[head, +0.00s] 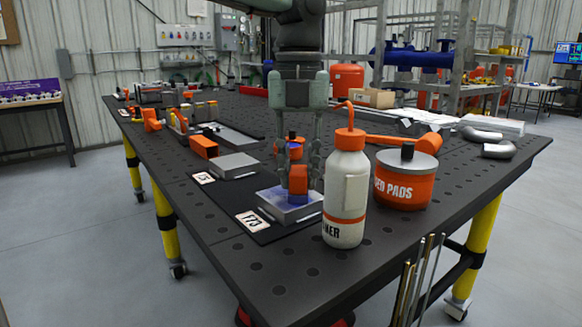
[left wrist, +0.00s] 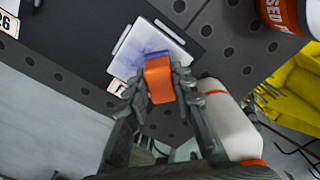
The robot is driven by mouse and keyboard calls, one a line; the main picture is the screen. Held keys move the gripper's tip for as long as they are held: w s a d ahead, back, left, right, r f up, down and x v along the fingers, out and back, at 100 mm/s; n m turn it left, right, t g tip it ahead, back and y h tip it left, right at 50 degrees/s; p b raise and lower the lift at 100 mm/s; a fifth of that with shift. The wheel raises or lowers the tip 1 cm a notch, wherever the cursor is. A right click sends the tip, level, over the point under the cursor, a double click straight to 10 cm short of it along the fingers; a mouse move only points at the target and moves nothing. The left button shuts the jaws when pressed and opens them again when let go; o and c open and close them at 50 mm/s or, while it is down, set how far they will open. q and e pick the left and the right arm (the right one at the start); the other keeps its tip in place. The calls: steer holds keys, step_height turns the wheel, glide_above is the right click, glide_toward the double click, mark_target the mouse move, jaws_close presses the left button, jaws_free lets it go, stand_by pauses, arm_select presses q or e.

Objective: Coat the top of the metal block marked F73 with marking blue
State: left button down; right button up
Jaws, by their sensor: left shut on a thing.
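The metal block (head: 272,203) lies on a dark mat beside a card (head: 252,221) that appears to read F73. My left gripper (head: 298,183) points down over the block, shut on an orange applicator (left wrist: 159,79). The applicator's lower end is at the blue patch (left wrist: 155,52) and seems to touch it; the exact contact is hidden. My right gripper is not in view.
A white squeeze bottle (head: 346,195) with an orange cap stands close right of the block. Behind it is an orange USED PADS can (head: 404,180). Another metal block (head: 233,164) with a card lies behind left. An orange jar (head: 291,148) stands behind my gripper. The front-left tabletop is clear.

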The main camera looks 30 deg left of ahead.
arm_select(q)
steer(key=shift+s+d, duration=0.3)
steer(key=shift+d, duration=0.45)
steer(key=shift+s+d, duration=0.3)
steer(key=shift+d, duration=0.45)
steer(key=shift+w+d+p, duration=0.2)
steer(key=shift+w+p, duration=0.15)
steer(key=shift+w, duration=0.15)
steer(key=shift+w+a, duration=0.35)
steer(key=shift+a, duration=0.45)
steer(key=shift+w+a, duration=0.3)
steer(key=shift+a, duration=0.45)
steer(key=shift+w+a+p, duration=0.25)
steer(key=shift+w+a, duration=0.1)
steer(key=shift+a, duration=0.45)
steer(key=shift+w+a+p, duration=0.3)
steer(key=shift+a, duration=0.55)
steer(key=shift+w+a+p, duration=0.25)
steer(key=shift+w+a, duration=0.1)
steer(key=shift+a, duration=0.45)
steer(key=shift+w+a, duration=0.15)
steer(key=shift+a, duration=0.2)
